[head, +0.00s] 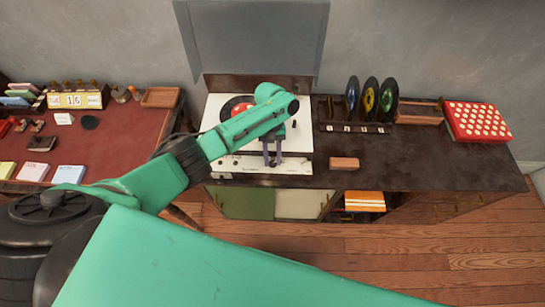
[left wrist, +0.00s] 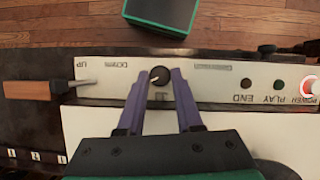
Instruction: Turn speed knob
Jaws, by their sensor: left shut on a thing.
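The speed knob (left wrist: 160,75) is a small round black knob with a light mark, on the pale front panel of the record player. My left gripper (left wrist: 160,78) has its two purple fingers on either side of the knob, shut on it. In the head view my left gripper (head: 272,160) reaches down to the front edge of the white record player (head: 299,143), and the knob cannot be made out there. The panel (left wrist: 215,88) carries printed labels and small round controls. My right gripper is out of view.
Upright records (head: 370,98) and a red dotted box (head: 478,121) stand farther right on the dark cabinet. The player's grey lid (head: 256,42) is raised behind. A red-topped desk (head: 110,148) is at left.

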